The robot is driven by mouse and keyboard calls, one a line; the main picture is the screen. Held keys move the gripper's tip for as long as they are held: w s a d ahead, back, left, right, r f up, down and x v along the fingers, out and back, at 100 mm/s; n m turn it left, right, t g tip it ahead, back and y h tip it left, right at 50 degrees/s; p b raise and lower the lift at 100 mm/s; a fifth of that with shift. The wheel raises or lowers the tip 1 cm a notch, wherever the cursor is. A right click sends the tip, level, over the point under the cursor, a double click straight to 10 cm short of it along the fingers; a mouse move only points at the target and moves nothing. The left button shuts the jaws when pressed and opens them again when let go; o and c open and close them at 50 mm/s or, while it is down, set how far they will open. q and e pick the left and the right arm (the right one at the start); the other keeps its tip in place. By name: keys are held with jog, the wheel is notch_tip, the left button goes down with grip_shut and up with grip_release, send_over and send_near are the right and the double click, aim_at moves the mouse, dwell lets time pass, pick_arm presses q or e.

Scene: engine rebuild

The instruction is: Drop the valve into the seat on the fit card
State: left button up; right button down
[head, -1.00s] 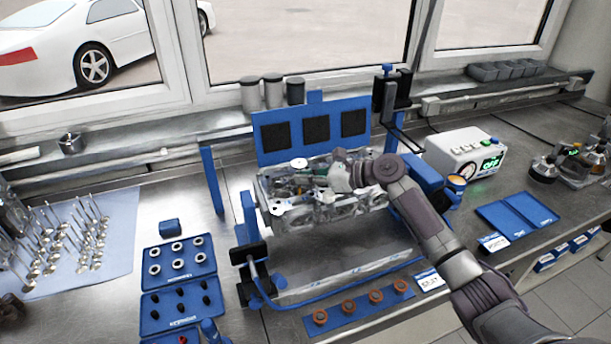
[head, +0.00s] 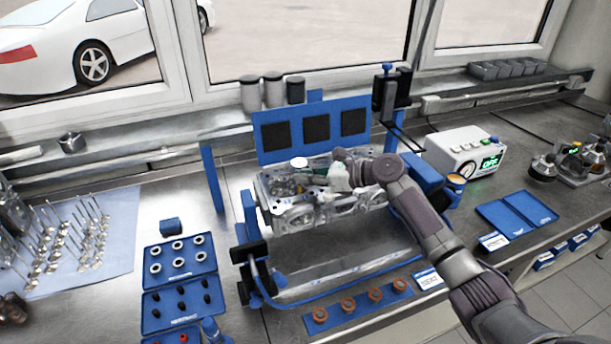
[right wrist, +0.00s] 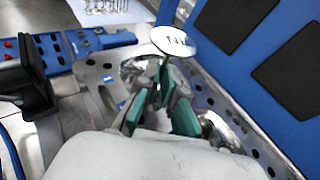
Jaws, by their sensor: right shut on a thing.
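My right gripper (right wrist: 158,98) is shut on a valve (right wrist: 173,41), with its teal fingertips around the stem below the round, shiny head. The valve head faces up, and the stem's lower end is hidden. In the head view the valve head (head: 299,162) is a small pale disc to the left of my right gripper (head: 325,170). Both are over the metal cylinder head (head: 325,207) in the blue stand. The gap between valve and casting is unclear. I cannot tell which thing is the fit card, or see its seat. My left gripper is not in view.
A blue panel with dark pads (head: 283,137) stands behind the cylinder head. Several valves lie on a blue cloth (head: 118,235) at left, beside a blue parts tray (head: 148,252). A blue strip with copper rings (head: 333,322) lies in front. A white meter (head: 460,145) stands at right.

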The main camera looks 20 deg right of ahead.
jog(key=shift+f, duration=0.35)
dwell(0.3)
jog(key=shift+r+p, duration=0.35)
jog(key=shift+p, duration=0.25)
jog(key=shift+p, duration=0.4)
dwell(1.1)
jog(key=shift+f, duration=0.4)
dwell(0.9)
jog(key=shift+r+p, duration=0.35)
jog(key=shift+p, duration=0.15)
dwell(0.5)
jog(key=shift+p, duration=0.35)
dwell(0.7)
jog(key=shift+s+f, duration=0.1)
jog(key=shift+f, duration=0.45)
dwell(0.8)
jog(key=c, duration=1.2)
grip_release()
